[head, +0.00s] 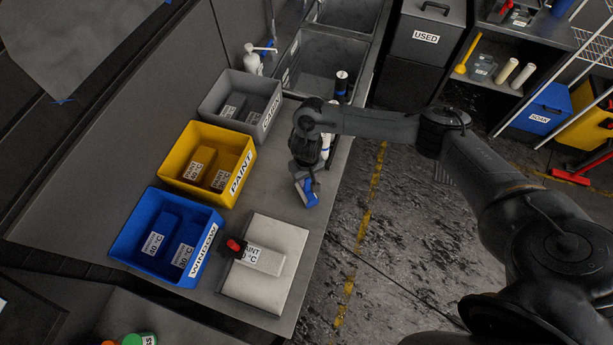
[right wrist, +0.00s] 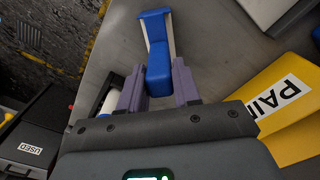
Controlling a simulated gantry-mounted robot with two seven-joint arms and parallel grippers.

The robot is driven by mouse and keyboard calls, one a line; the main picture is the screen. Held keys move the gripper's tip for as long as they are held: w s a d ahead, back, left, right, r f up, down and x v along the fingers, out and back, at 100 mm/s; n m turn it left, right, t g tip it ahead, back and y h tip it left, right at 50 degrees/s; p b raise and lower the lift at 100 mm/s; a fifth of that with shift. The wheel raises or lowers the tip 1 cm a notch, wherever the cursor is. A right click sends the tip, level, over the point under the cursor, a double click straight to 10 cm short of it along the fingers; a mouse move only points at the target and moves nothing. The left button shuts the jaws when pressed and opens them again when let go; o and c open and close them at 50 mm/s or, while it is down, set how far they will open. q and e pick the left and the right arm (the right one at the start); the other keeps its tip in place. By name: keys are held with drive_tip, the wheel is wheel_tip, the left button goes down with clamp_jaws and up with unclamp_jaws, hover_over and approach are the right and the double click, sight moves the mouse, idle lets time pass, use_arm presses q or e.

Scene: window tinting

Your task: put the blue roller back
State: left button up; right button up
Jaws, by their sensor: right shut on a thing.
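My right gripper (head: 303,175) is over the bench, left of its right edge. It is shut on the blue roller (head: 308,193), which hangs below the jaws in the head view. In the right wrist view, the purple-grey fingers (right wrist: 157,80) close on both sides of the blue roller (right wrist: 155,50), whose far end shows a white part. I cannot tell whether the roller touches the bench. My left gripper is not in view.
Blue (head: 129,228), yellow (head: 194,138) and grey (head: 214,94) bins line the bench's left side. White-and-blue items (head: 327,148) and a black cylinder (head: 341,86) stand behind my gripper.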

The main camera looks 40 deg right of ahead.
drive_tip(key=o, duration=0.9)
drive_tip(key=shift+o, duration=0.2)
